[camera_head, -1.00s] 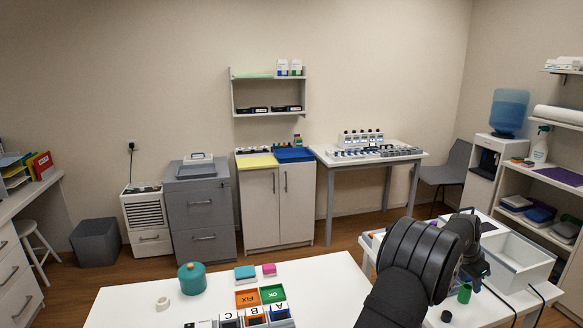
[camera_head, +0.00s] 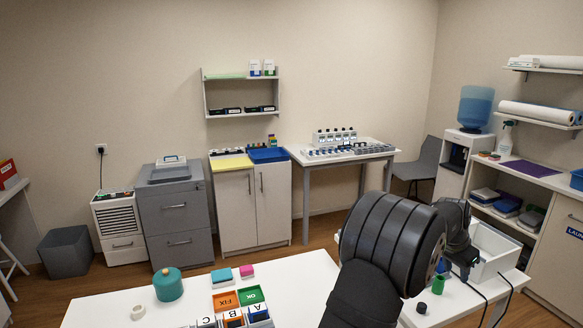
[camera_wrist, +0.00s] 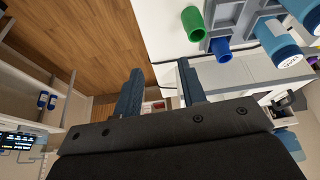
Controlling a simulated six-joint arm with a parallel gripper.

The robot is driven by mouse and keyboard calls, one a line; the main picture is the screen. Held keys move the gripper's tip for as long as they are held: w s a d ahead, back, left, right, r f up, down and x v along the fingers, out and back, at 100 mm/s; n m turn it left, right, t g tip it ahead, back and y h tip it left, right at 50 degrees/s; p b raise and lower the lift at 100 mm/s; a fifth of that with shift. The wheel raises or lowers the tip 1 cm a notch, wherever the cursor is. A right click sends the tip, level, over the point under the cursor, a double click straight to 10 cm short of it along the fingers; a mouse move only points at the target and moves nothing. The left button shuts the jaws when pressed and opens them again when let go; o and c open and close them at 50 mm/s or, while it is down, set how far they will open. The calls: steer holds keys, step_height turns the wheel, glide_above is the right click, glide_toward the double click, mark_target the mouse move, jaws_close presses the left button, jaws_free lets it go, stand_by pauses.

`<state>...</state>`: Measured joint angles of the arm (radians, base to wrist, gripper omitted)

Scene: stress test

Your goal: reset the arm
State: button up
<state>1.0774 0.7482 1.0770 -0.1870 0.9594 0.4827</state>
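My black arm fills the lower right of the head view, over the gap between the white table and the right-hand side table. My gripper shows in the wrist view (camera_wrist: 160,88) with its two blue-grey fingers spread well apart. Nothing is held between the fingers; the floor and distant items show through the gap. In the head view the fingers are hidden or too dark to make out.
A green cup (camera_head: 438,284) stands near my arm. A white bin (camera_head: 497,250) is beyond it.

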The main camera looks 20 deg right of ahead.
steer(key=w+a+f+n+t, duration=0.2)
steer(key=w+a+n, duration=0.3)
steer(key=w+a, duration=1.65)
steer(key=w+a+f+n+y, duration=0.1)
steer(key=w+a+n, duration=0.1)
steer(key=a, duration=1.3)
steer(key=w+a+f+n+t+y, duration=0.1)
steer(key=w+a+f+n, duration=0.1)
steer(key=a, duration=1.3)
steer(key=shift+w+a+n+t, duration=0.2)
steer(key=shift+w+n+t, duration=0.1)
steer(key=shift+w+n, duration=0.6)
